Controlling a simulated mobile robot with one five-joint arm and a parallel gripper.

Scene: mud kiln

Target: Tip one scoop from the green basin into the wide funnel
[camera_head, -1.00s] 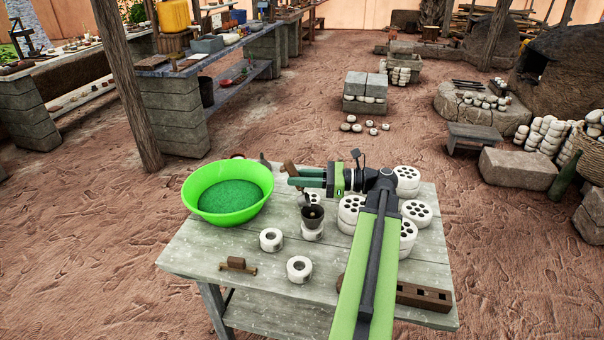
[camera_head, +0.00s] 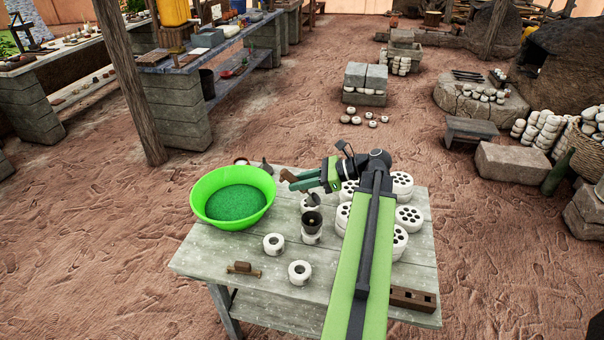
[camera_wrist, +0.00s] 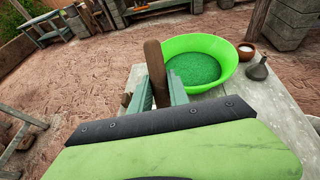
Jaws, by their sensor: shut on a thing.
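The bright green basin (camera_head: 258,219) stands at the table's far left and holds a dark green granular fill (camera_head: 236,203). My gripper (camera_head: 307,181) is shut on the brown wooden handle (camera_head: 288,176) of a scoop; the handle shows upright between the fingers in the wrist view (camera_wrist: 154,68). A dark grey shape below the fingers, apparently the scoop's bowl (camera_head: 313,200), hangs just above a dark funnel (camera_head: 311,222) on a white ring. I cannot tell how full the bowl is. A small yellowish spot shows inside the funnel.
White perforated discs (camera_head: 409,217) stand in stacks right of the funnel, partly behind my arm. Two white rings (camera_head: 299,272), a small wooden piece (camera_head: 243,269) and a brown holed block (camera_head: 413,299) lie nearer. A grey flask-like thing (camera_wrist: 258,69) stands beside the basin.

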